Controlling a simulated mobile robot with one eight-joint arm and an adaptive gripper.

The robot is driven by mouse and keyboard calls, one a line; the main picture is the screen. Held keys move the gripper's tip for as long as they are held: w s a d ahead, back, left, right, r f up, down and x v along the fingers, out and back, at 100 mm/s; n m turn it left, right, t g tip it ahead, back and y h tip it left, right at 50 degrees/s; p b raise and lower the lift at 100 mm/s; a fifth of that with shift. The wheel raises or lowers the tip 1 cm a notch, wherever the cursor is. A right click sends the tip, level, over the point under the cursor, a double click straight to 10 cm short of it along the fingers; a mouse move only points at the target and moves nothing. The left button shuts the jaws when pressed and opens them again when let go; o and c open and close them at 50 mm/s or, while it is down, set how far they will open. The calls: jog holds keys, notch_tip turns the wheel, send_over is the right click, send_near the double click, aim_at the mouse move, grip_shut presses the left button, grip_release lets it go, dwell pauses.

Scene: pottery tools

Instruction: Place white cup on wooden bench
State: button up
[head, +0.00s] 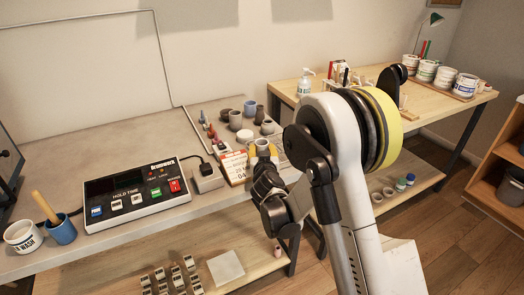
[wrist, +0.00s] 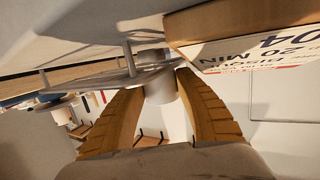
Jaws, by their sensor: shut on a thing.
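I cannot tell whether the cup touches anything below. The wooden bench (head: 435,112) stands at the back right, with a light wood top and dark legs.
The calendar (head: 235,167) is close to my gripper. Several dark and grey cups (head: 236,119) stand behind it. A timer box (head: 136,195) is to the left. On the bench are a pump bottle (head: 305,85) and several labelled tubs (head: 427,70); my arm hides part of its top.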

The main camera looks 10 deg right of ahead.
jog(key=o, duration=0.8)
jog(key=shift+f, duration=0.1)
